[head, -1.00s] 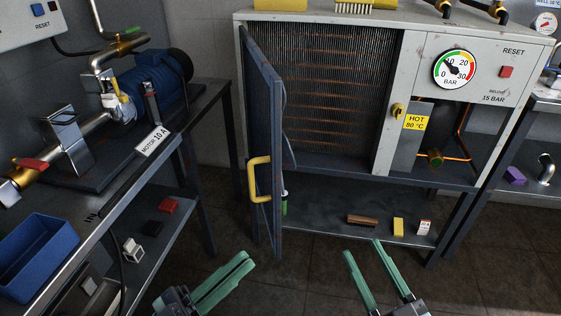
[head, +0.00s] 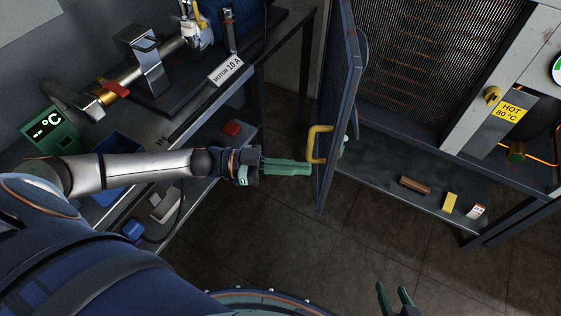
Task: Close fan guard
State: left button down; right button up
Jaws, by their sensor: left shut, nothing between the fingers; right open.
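The fan guard (head: 341,105) is a dark hinged door with a yellow handle (head: 312,143) on its left face. It stands swung open towards me, at the left of the cabinet, leaving the finned coil (head: 430,60) exposed. My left gripper (head: 308,168) is shut and empty. Its green fingertips are just below and left of the handle, beside the guard's left face; I cannot tell if they touch it. My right gripper (head: 395,292) is open and empty at the bottom edge, over the floor.
A bench with a pump and motor sign (head: 226,71) stands left, under my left arm. The cabinet's lower shelf (head: 375,170) holds a brown brush (head: 415,185), a yellow block (head: 449,202) and a white labelled block (head: 476,211). The floor in front is clear.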

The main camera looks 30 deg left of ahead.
aim_at(328, 169)
pick_arm(q)
jog(key=shift+x, duration=1.65)
jog(key=shift+d, duration=0.1)
